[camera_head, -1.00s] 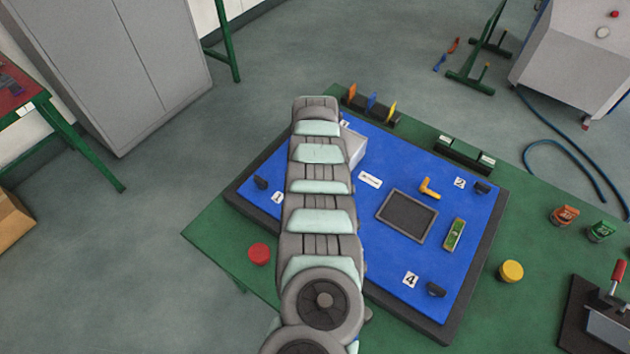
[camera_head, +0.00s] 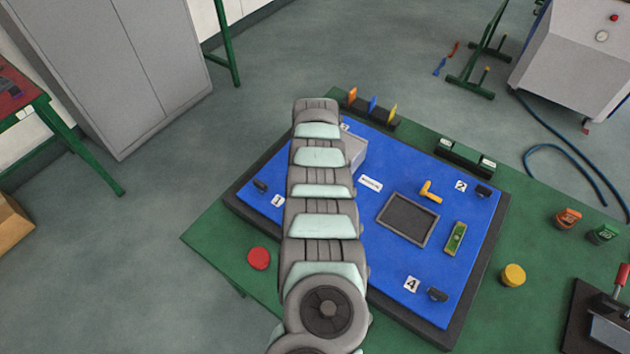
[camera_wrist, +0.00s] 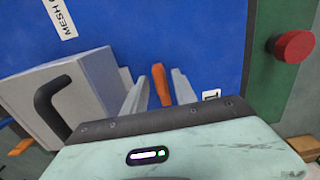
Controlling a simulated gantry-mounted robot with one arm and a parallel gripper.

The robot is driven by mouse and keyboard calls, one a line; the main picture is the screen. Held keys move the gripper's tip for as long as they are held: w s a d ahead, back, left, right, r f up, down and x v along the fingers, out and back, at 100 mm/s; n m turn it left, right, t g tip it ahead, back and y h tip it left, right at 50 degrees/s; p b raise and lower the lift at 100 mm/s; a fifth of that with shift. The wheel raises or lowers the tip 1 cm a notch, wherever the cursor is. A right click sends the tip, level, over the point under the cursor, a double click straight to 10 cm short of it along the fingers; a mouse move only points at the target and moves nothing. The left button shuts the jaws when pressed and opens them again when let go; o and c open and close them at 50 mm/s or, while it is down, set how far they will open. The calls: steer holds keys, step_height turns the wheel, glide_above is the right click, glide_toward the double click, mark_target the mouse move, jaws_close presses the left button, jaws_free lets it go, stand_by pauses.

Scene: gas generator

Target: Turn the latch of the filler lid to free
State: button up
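In the wrist view an orange bar-like piece (camera_wrist: 160,88), seemingly the latch, stands out against the blue panel (camera_wrist: 200,45). The two fingers of my gripper (camera_wrist: 160,76) are apart, one on each side of it. Narrow gaps seem to show on both sides; contact cannot be made out. A grey box with a black handle (camera_wrist: 70,100), perhaps the filler lid, is just left of the fingers. In the head view part of a grey box (camera_head: 355,150) shows beside my arm. My arm hides the latch and the gripper there.
The blue panel (camera_head: 335,240) lies on a green table (camera_head: 215,235). It bears a yellow-orange lever (camera_head: 430,191), a dark framed recess (camera_head: 408,218) and a green level (camera_head: 455,238). A red button (camera_head: 259,258) stands left; it also shows in the wrist view (camera_wrist: 292,47).

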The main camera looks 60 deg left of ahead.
step_height(320, 180, up, 11)
steer(key=p, duration=0.1)
stand_by(0.6)
steer(key=shift+f, duration=0.1)
stand_by(0.4)
